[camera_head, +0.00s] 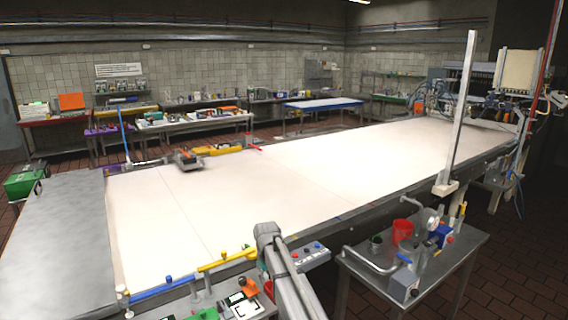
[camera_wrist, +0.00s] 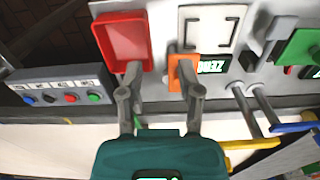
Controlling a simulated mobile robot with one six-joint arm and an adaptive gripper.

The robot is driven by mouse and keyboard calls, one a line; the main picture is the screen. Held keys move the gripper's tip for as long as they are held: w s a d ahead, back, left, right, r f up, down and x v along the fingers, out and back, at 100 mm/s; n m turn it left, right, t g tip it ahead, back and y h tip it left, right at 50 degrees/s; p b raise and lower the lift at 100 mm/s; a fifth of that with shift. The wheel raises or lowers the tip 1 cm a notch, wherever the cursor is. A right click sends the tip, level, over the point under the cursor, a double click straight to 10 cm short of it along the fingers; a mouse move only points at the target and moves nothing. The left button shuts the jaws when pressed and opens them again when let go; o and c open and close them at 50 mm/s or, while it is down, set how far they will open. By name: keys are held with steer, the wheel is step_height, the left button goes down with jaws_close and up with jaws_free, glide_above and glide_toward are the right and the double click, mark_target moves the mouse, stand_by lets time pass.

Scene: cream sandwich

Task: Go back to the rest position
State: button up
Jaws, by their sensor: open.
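My gripper (camera_wrist: 159,72) shows in the wrist view with its two grey fingers spread apart and nothing between them. It is over the edge of the work table, in front of a control panel. A red tray (camera_wrist: 124,40) is by its left finger. An orange part (camera_wrist: 183,72) is behind its right finger, and I cannot tell whether they touch. In the head view a grey link of my arm rises at the bottom middle; the gripper itself cannot be made out there.
A long white table (camera_head: 300,180) fills the middle and is mostly bare. A grey device (camera_head: 188,160) sits at its far edge. A button box (camera_wrist: 62,88) is left of the fingers. A side table (camera_head: 440,275) with a red cup (camera_head: 402,231) and an upright post (camera_head: 460,110) stand right.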

steer(key=s+d+f+m+b, duration=0.3)
steer(key=s+d+f+b, duration=0.2)
steer(key=s+d, duration=0.6)
steer(key=s+d+f+m+b, duration=0.3)
steer(key=s+d+f+b, duration=0.2)
steer(key=s+d, duration=0.7)
steer(key=s, duration=0.4)
steer(key=shift+m, duration=0.3)
